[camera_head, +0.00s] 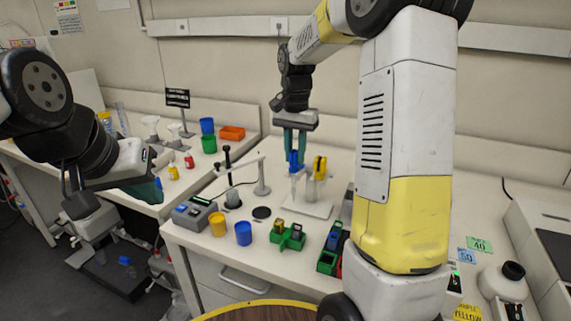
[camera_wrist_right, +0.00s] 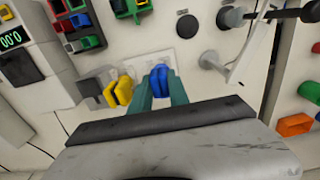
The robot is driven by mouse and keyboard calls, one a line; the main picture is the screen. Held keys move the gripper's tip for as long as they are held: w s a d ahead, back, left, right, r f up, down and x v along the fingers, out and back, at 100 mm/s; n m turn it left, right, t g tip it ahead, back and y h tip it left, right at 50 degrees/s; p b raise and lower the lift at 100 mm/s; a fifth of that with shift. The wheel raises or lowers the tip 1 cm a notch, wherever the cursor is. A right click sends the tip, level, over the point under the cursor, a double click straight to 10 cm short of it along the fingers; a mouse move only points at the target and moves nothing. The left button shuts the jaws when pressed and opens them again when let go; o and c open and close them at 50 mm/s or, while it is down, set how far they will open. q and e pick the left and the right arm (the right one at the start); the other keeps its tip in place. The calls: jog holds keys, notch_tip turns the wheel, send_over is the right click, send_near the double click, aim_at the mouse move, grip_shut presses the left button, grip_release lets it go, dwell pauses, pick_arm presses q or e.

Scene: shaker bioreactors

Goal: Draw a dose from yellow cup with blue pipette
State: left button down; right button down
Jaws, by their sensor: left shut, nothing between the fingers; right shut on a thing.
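The blue pipette (camera_head: 294,161) is upright at the white pipette stand (camera_head: 312,210), tip down. I cannot tell whether it still rests in the stand. My right gripper (camera_head: 295,150) is shut on its blue top; the wrist view shows the blue top (camera_wrist_right: 158,82) between the teal fingers. A yellow pipette (camera_head: 320,167) hangs just to its right, and is beside the fingers in the wrist view (camera_wrist_right: 122,91). The yellow cup (camera_head: 217,224) stands near the bench's front edge, left of a blue cup (camera_head: 243,233). My left gripper (camera_head: 150,190) is shut and empty, away at the left.
A grey device (camera_head: 194,213) stands left of the yellow cup. Green racks (camera_head: 287,237) stand right of the blue cup. A white post and arm (camera_head: 261,178) rise between the cups and the stand. A side bench carries green, blue and orange containers (camera_head: 232,132).

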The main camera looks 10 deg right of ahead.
jog(key=shift+s+a, duration=0.7)
jog(key=shift+s, duration=0.3)
jog(key=shift+s+a, duration=0.65)
jog(key=shift+s, duration=0.3)
jog(key=shift+r, duration=0.15)
jog(key=shift+r, duration=1.35)
jog(key=c, duration=1.9)
grip_release()
grip_shut()
